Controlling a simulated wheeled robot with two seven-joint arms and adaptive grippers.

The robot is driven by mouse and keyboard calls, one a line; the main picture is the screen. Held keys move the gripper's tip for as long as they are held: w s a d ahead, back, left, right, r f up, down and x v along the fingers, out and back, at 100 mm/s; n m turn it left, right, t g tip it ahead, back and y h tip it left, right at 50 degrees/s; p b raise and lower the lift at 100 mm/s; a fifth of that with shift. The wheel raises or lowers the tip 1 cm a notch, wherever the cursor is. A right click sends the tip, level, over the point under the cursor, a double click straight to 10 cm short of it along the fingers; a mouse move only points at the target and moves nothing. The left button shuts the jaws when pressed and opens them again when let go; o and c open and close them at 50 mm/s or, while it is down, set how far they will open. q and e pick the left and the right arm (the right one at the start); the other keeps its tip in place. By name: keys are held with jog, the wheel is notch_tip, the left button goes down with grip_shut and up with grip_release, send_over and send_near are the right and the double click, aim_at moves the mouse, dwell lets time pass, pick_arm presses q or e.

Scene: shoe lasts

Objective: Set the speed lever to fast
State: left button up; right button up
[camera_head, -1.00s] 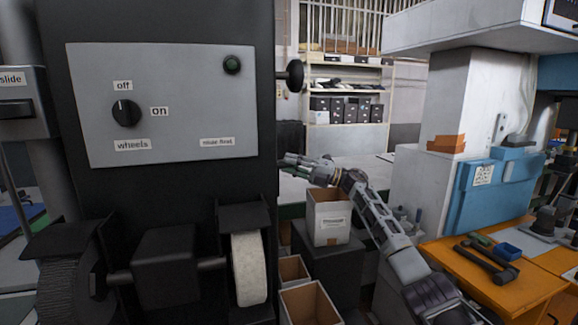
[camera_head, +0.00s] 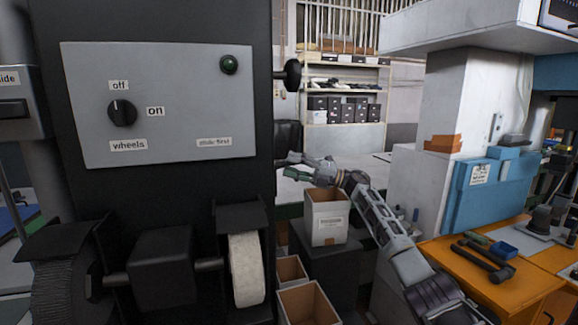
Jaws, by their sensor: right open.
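A grey control panel (camera_head: 160,105) on a tall black machine (camera_head: 165,20) carries a black rotary knob (camera_head: 122,113) between labels reading "off", "on" and "wheels". The knob's white mark points up toward "off". A black ball-ended lever (camera_head: 291,75) sticks out from the machine's right side; I cannot read any speed label near it. My right gripper (camera_head: 287,166) is open and empty, right of the machine and below the ball-ended lever, apart from it. My left gripper is not in view.
A white sanding wheel (camera_head: 247,270) and a dark brush wheel (camera_head: 66,290) sit low on the machine. An orange bench (camera_head: 500,285) with a hammer (camera_head: 488,264) is at right.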

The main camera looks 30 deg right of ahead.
jog(key=v, duration=1)
jog(key=shift+s+d, duration=0.1)
jog(key=shift+d, duration=0.05)
dwell(0.5)
